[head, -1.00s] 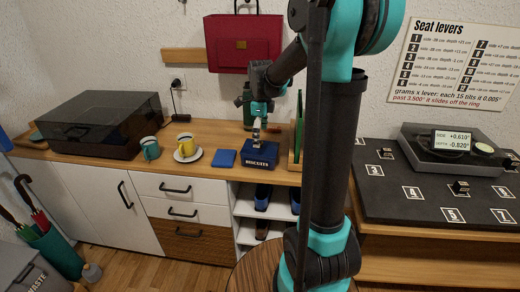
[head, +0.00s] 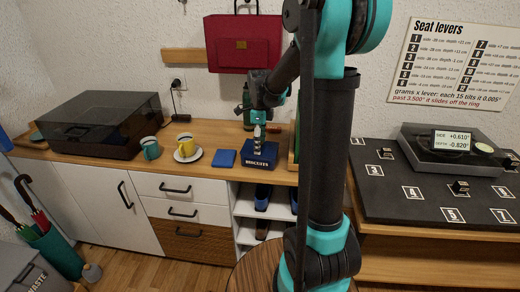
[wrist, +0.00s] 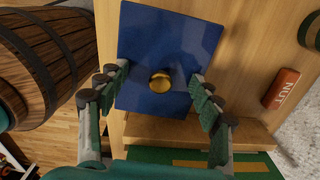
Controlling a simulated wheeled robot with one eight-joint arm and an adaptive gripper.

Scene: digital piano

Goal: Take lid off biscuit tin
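The dark blue biscuit tin (head: 256,160), marked BISCUITS, stands on the wooden sideboard. In the wrist view its blue lid (wrist: 168,35) has a round gold knob (wrist: 160,84) in the middle. The lid is on the tin as far as I can see. My gripper (head: 258,138) points down over the tin. In the wrist view my gripper (wrist: 158,77) is open, with one finger on each side of the knob and a gap to it on both sides. How high the fingertips are above the lid is hard to tell.

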